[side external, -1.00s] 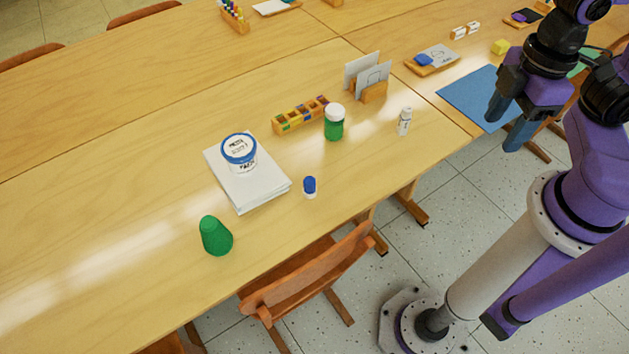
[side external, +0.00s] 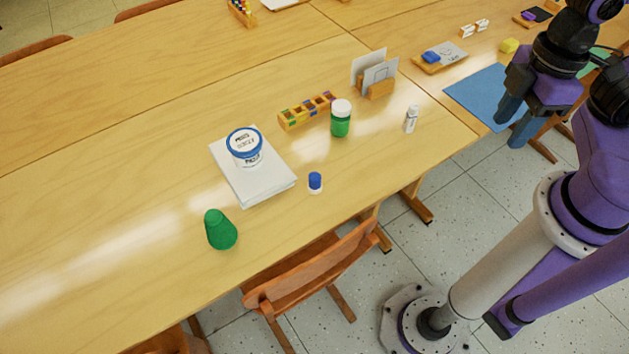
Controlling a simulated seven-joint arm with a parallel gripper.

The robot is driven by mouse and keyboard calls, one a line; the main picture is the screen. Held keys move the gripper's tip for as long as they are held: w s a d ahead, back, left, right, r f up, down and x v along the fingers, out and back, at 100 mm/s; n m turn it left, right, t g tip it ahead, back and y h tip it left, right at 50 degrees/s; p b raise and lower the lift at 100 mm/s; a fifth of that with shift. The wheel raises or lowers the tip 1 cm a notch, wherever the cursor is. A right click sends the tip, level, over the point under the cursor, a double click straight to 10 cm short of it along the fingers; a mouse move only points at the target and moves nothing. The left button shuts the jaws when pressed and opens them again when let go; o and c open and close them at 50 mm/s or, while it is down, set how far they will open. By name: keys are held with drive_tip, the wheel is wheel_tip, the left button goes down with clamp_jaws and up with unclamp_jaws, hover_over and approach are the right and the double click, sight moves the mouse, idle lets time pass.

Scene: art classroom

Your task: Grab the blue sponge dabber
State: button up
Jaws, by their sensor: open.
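Nothing hides the dabber.
A white tub with a blue lid (side external: 245,147) stands on the paper stack (side external: 268,189). A green cone (side external: 220,230), a green jar (side external: 341,120), a white bottle (side external: 411,119) and a wooden block holder (side external: 308,110) stand around. A chair (side external: 315,270) is below the front edge.

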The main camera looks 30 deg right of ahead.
drive_tip(key=w+a+f+n+t+h, duration=0.3)
drive_tip(key=w+a+f+n+t, duration=0.15)
drive_tip(key=a+f+n, duration=0.35)
drive_tip(key=w+a+f+n+t+h, duration=0.4)
drive_tip(key=w+a+f+n, duration=0.2)
drive_tip(key=a, duration=0.4)
drive_tip(key=n+t+y, duration=0.3)
drive_tip(key=n+t, duration=0.1)
drive_tip(key=n, duration=0.2)
approach(316, 181)
drive_tip(key=x, duration=0.6)
drive_tip(key=shift+w+d+r, duration=0.1)
drive_tip(key=shift+r, duration=0.1)
drive_tip(key=shift+x, duration=2.65)
drive_tip(key=shift+f, duration=0.2)
drive_tip(key=c, duration=0.7)
